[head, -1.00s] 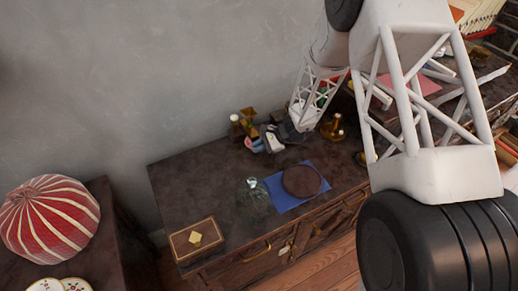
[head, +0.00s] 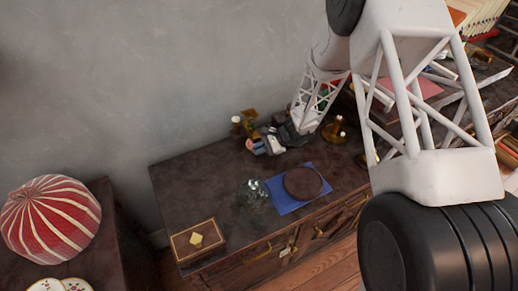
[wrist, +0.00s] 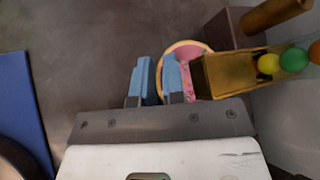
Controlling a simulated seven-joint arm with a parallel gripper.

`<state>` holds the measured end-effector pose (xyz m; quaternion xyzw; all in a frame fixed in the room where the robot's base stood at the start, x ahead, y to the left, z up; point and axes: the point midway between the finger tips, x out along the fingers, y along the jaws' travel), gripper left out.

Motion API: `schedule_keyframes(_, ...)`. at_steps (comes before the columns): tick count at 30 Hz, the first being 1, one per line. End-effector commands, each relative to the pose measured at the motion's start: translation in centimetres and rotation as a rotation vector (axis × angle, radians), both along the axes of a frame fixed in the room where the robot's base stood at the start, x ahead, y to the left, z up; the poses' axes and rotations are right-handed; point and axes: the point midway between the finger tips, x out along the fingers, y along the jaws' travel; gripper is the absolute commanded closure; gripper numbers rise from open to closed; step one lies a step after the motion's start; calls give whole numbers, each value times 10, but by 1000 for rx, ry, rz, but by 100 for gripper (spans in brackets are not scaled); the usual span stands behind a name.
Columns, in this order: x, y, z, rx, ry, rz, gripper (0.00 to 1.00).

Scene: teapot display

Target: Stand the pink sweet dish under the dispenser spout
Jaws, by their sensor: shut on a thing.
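The pink sweet dish (wrist: 187,50), round with a cream rim, is in the wrist view just beyond my fingertips. My gripper (wrist: 160,80) has blue fingers shut on its near left wall, one finger on each side of the rim. The brass dispenser spout (wrist: 225,72), an open chute with coloured balls, overlaps the dish's right part in this view and hides some of it. In the head view my gripper (head: 262,147) is low by the dispenser (head: 247,122) at the cabinet's back. I cannot tell whether the dish touches the cabinet top.
A dark round board (head: 303,183) lies on a blue cloth (head: 283,203) in front. A clear glass vessel (head: 252,191) stands left of it. A wooden box (head: 198,240) is at the front left corner. A brass object (head: 334,131) stands right of my gripper.

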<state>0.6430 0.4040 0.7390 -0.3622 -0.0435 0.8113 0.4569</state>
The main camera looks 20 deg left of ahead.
Motion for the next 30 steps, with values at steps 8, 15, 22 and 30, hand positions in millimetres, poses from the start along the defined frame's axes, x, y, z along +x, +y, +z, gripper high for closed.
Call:
schedule_keyframes(8, 0, 0, -2, -1, 1, 0, 100)
schedule_keyframes(15, 0, 0, -2, -1, 1, 0, 67)
schedule_keyframes(22, 0, 0, -1, 0, 0, 0, 60)
schedule_keyframes(30, 4, -6, 4, 1, -2, 0, 60)
